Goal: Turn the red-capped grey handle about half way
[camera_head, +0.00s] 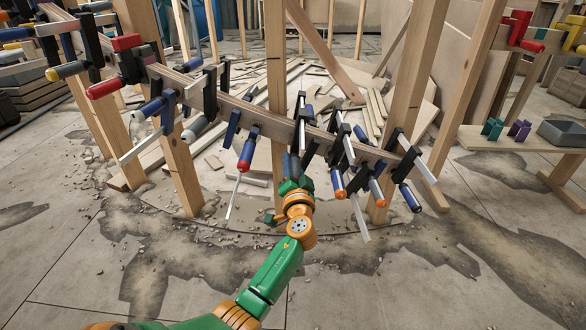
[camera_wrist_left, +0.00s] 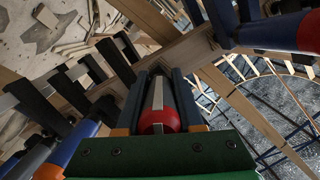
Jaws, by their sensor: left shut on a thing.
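The red-capped grey handle (camera_wrist_left: 158,112) shows in the left wrist view, between the two dark fingers of my left gripper (camera_wrist_left: 160,85). The red cap faces the wrist camera, and a pale grey strip runs away from it. The fingers are closed on its sides. In the head view my left gripper (camera_head: 291,168) is at the middle of the curved wooden stringer (camera_head: 262,118), among the clamps. There the gripper hides the handle. My right gripper is not in view.
Several clamps with blue, red and orange-tipped handles hang close on both sides, such as a blue-and-red one (camera_head: 248,150) and an orange-tipped one (camera_head: 338,183). Wooden posts (camera_head: 277,70) hold the stringer. A low bench (camera_head: 520,139) stands right. The floor in front is open, with rubble.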

